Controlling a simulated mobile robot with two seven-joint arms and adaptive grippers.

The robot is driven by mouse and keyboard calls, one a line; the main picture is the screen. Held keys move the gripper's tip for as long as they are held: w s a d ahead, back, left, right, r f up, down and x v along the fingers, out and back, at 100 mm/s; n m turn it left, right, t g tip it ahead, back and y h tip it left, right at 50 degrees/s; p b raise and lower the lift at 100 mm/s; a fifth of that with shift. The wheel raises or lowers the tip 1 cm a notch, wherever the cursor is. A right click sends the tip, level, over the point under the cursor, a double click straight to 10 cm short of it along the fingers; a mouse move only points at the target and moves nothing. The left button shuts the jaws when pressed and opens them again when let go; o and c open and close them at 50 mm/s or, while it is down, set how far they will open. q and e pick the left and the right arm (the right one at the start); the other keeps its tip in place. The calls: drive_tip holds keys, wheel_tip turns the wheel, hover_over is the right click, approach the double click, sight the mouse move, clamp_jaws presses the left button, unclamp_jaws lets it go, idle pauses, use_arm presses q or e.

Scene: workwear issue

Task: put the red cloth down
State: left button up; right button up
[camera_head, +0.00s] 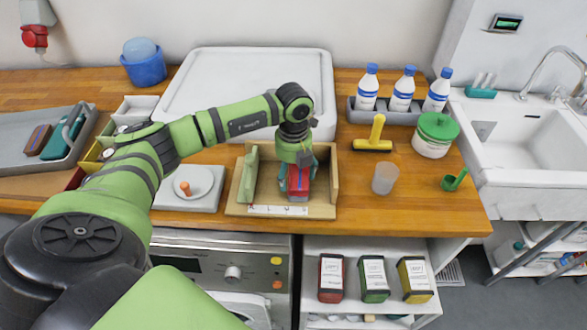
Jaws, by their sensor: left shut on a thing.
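The red cloth (298,184) shows as a small folded red block in the wooden open-fronted box (327,211) on the counter. My left gripper (298,178) points down over the box and is shut on the red cloth, its fingers on either side of it. The gripper and wrist hide the cloth's top and back. I cannot tell whether the cloth touches the box floor. My right gripper is not in view.
A clear cup (384,179) stands right of the box, with a yellow-handled tool (375,134) behind it. A white plate scale (193,187) is at left and a large white tray (205,72) behind.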

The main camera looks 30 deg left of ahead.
sight(293, 174)
use_arm(q)
drive_tip(key=shift+f, duration=0.1)
drive_tip(key=o, duration=1.1)
drive_tip(key=shift+r, duration=0.3)
drive_tip(key=shift+r+b, duration=2.2)
drive_tip(key=shift+r, duration=3.65)
